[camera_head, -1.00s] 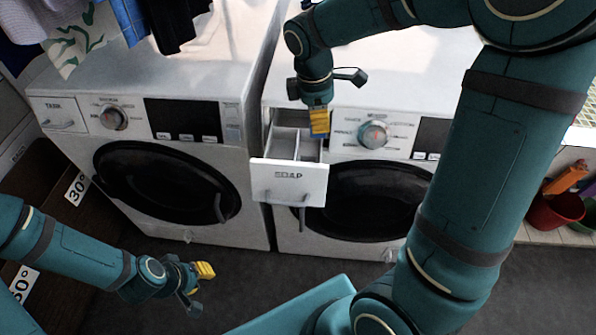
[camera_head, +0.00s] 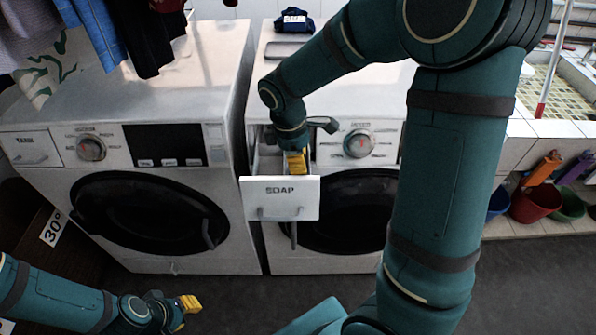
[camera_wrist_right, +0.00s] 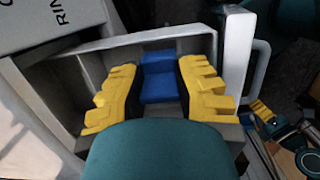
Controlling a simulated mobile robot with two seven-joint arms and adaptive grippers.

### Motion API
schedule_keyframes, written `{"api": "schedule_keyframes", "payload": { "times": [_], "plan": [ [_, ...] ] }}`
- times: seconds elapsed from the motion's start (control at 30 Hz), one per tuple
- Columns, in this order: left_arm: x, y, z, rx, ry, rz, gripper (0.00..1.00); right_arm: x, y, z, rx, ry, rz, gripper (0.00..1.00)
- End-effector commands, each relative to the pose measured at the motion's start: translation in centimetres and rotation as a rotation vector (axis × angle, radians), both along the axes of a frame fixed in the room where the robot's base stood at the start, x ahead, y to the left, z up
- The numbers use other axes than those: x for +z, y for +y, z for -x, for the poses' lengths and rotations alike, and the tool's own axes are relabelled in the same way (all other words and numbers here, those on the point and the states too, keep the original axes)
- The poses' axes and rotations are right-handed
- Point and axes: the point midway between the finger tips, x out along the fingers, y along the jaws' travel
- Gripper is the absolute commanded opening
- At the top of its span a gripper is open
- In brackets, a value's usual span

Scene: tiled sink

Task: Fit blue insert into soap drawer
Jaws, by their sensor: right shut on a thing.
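The soap drawer (camera_head: 280,198) is pulled out of the right washing machine, its white front marked SOAP. My right gripper (camera_head: 297,165) points down into the drawer, its yellow fingers just behind the front panel. In the right wrist view the blue insert (camera_wrist_right: 159,80) sits between the two yellow fingers of the right gripper (camera_wrist_right: 160,95), which is shut on it, inside the grey drawer walls. How deep the insert sits is not clear. The head view hides the insert. My left gripper (camera_head: 186,304) is low at the left, away from the drawer; its opening is unclear.
The left washing machine (camera_head: 135,215) has a closed TANK drawer (camera_head: 32,150). Clothes (camera_head: 140,35) hang at the upper left. A dark blue bundle (camera_head: 294,20) lies on the right machine (camera_head: 385,85). Several coloured buckets (camera_head: 535,200) stand at the right. Floor in front is clear.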

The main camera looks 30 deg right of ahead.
Motion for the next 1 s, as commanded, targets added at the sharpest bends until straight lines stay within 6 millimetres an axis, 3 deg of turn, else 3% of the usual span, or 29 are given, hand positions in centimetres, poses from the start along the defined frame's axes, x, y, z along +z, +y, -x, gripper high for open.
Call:
{"api": "schedule_keyframes", "payload": {
  "times": [0.2,0.6,0.63,0.7,1.0],
  "plan": [
    [-1.3,0.0,-0.2,0.001,-0.006,-0.001,0.25,-3.6,0.0,0.0,0.0,0.003,0.002,0.0],
    [-1.4,0.0,-0.3,0.002,-0.007,-0.001,0.25,-4.1,0.0,0.0,0.0,0.002,0.001,0.0],
    [-1.4,0.1,-0.3,0.002,-0.007,-0.001,0.25,-4.1,0.0,0.0,0.0,0.001,0.0,0.36],
    [-1.3,0.0,-0.3,0.002,-0.007,-0.001,0.25,-4.0,0.0,0.0,0.0,0.001,0.0,0.52],
    [-1.2,0.0,-0.3,0.002,-0.007,-0.001,0.25,-3.9,0.0,0.0,0.0,0.001,0.0,0.52]
  ]
}}
